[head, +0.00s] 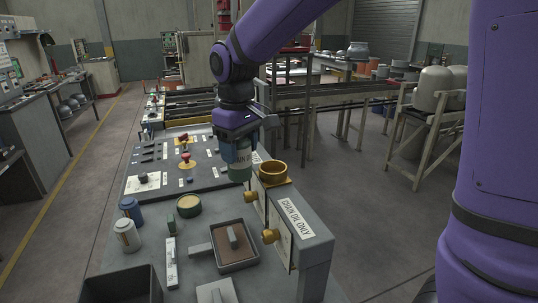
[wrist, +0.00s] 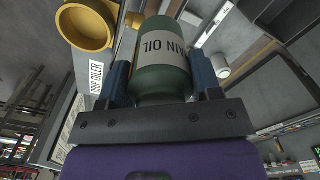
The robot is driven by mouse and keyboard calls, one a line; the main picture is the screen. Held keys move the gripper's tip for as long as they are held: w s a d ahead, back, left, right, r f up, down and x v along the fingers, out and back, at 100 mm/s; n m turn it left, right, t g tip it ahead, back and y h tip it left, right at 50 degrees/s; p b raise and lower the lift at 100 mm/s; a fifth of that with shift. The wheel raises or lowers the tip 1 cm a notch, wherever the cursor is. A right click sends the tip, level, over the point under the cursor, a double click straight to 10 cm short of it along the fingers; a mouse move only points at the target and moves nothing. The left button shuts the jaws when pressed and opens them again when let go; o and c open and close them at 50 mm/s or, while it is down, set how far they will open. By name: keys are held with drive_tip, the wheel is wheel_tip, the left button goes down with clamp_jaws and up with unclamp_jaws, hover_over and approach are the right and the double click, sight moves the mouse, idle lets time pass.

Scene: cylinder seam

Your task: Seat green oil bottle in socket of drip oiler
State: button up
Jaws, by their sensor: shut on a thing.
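The green oil bottle (head: 240,173) hangs below my gripper (head: 238,150) in the head view, roughly upright, its pale label partly covered by the jaws. In the wrist view the bottle (wrist: 163,80) sits between the two blue fingers of my gripper (wrist: 163,92), which is shut on it. The drip oiler's yellow ring-shaped socket (head: 273,168) is on top of the grey housing, just right of the bottle and apart from it in the head view. The socket (wrist: 86,24) also shows at upper left in the wrist view, near a "DRIP OILER" label. The socket's inside is only partly visible.
Yellow knobs (head: 270,236) stick out from the housing's side.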

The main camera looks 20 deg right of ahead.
drive_tip(key=shift+w+d+f, duration=0.75)
drive_tip(key=shift+d, duration=0.85)
drive_tip(key=shift+w+d+f, duration=0.7)
drive_tip(key=shift+d+f, duration=0.05)
drive_tip(key=shift+d, duration=0.9)
drive_tip(key=shift+w+d+f, duration=0.75)
drive_tip(key=shift+d, duration=0.85)
drive_tip(key=shift+f, duration=0.1)
drive_tip(key=o, duration=1)
